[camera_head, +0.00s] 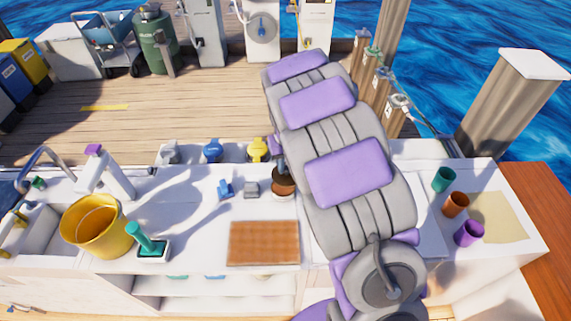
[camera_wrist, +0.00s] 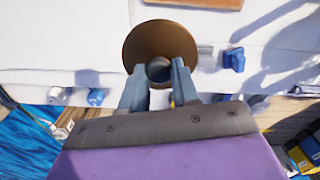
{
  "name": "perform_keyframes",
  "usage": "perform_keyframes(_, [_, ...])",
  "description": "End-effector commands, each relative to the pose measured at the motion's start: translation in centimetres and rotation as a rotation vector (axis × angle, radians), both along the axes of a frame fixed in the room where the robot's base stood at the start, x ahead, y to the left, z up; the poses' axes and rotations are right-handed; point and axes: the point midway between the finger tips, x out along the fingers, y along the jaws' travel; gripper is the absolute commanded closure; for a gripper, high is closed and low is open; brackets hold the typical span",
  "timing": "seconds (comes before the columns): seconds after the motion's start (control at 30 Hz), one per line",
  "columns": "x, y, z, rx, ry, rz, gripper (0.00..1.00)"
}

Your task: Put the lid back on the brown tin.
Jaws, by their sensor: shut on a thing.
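My gripper (camera_wrist: 158,75) is shut on the dark round knob (camera_wrist: 158,68) of the lid, with one finger on each side. The lid (camera_wrist: 150,40) is a broad brown disc below the fingers in the wrist view and hides whatever is under it. In the head view the brown tin (camera_head: 284,188) shows as a small round brown shape on the white counter, just below my gripper (camera_head: 280,166). Lid and tin overlap there, and I cannot tell whether they touch.
A brown board (camera_head: 263,243) lies in front on the white counter (camera_head: 195,210). A grey block (camera_head: 251,189) and a blue item (camera_head: 225,189) stand left of the tin. A yellow bucket (camera_head: 96,226) is far left.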

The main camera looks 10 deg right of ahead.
Motion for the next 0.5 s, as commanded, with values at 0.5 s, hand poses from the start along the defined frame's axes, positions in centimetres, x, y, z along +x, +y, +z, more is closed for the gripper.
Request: perform_keyframes(0.5, [6.8, 0.5, -8.2, 0.006, 0.002, 0.343, 0.99])
